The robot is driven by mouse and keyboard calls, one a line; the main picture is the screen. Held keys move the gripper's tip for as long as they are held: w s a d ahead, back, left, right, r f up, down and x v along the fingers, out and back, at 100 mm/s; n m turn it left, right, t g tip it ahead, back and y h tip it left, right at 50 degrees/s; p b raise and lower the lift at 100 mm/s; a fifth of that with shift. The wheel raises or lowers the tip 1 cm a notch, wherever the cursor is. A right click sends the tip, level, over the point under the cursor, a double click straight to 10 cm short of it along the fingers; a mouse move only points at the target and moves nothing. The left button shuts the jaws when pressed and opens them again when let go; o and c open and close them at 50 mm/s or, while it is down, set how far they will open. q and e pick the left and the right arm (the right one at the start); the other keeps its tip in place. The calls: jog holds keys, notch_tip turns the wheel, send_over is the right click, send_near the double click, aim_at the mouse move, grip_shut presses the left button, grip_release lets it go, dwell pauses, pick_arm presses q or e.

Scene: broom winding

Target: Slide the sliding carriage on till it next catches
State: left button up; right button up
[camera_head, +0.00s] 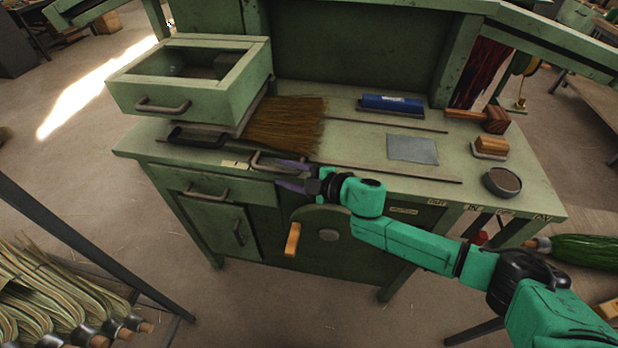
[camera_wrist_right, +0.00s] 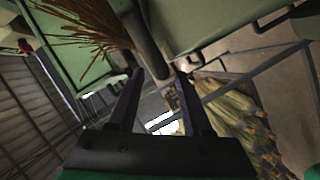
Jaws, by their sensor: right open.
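A green box with a window in its top (camera_head: 243,90), which looks like the sliding carriage, sits at the left of the green bench over a pair of thin rails (camera_head: 395,172). Straw bristles (camera_head: 283,125) stick out to the right of the box. My right gripper (camera_head: 285,175) is open at the front edge, its fingers pointing left beside the bar handle. In the right wrist view a dark grey bar (camera_wrist_right: 148,45) shows just beyond and between the spread fingertips (camera_wrist_right: 158,80). My left gripper is out of view.
A blue block (camera_head: 392,104), a grey plate (camera_head: 412,149), a wooden-topped brush (camera_head: 490,147), a mallet (camera_head: 490,119) and a round dish (camera_head: 502,182) occupy the bench's right side. A wheel with a wooden crank grip (camera_head: 292,240) hangs below my gripper. Brooms lie at lower left.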

jog(key=b+v, duration=0.2)
jog(key=v, duration=1.1)
jog(key=shift+d, duration=0.15)
jog(key=shift+s+f, duration=0.1)
jog(key=shift+s, duration=0.05)
jog(key=shift+d, duration=0.1)
